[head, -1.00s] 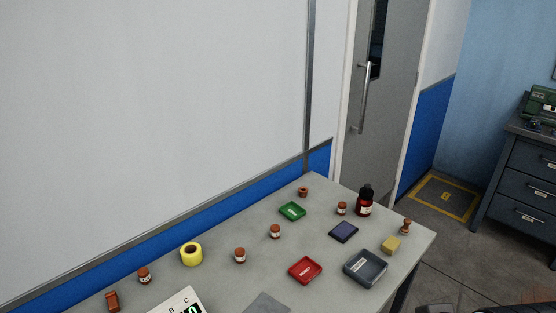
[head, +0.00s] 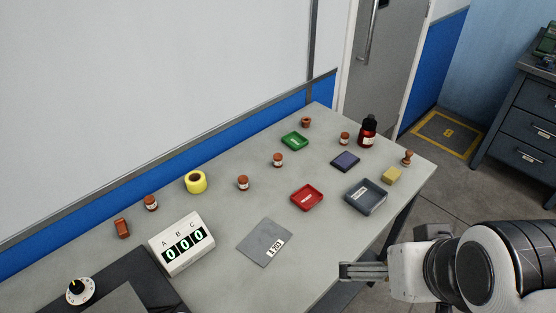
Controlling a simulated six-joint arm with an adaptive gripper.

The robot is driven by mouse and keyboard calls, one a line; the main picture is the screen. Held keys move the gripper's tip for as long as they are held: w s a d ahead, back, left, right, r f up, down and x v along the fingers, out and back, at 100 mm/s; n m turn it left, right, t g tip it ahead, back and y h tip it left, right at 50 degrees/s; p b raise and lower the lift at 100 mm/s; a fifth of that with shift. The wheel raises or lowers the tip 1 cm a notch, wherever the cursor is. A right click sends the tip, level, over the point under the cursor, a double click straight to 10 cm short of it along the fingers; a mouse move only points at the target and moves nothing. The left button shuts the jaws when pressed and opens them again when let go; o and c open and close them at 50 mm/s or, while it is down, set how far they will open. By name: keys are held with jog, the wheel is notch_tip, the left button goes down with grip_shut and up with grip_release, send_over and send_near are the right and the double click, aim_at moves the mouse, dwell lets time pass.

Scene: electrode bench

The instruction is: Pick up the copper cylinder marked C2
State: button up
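Several small copper cylinders with white labels stand on the grey table: one at the left (head: 151,203), one near the middle (head: 243,183), one farther right (head: 278,160) and one near the dark bottle (head: 344,139). Their markings are too small to read, so I cannot tell which is C2. A copper piece without a visible label (head: 123,228) is at the left end. My gripper (head: 345,271) is at the table's front right edge, away from all the cylinders. Its fingers show from the side, with nothing visible held; their opening is unclear.
A counter box reading 000 (head: 182,245), yellow tape roll (head: 196,182) and grey plate (head: 264,242) are on the left and middle. Green tray (head: 295,141), red tray (head: 307,198), grey tray (head: 367,208), dark pad (head: 345,160), yellow block (head: 391,175) and brown bottle (head: 368,132) are right.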

jog(key=c, duration=1.7)
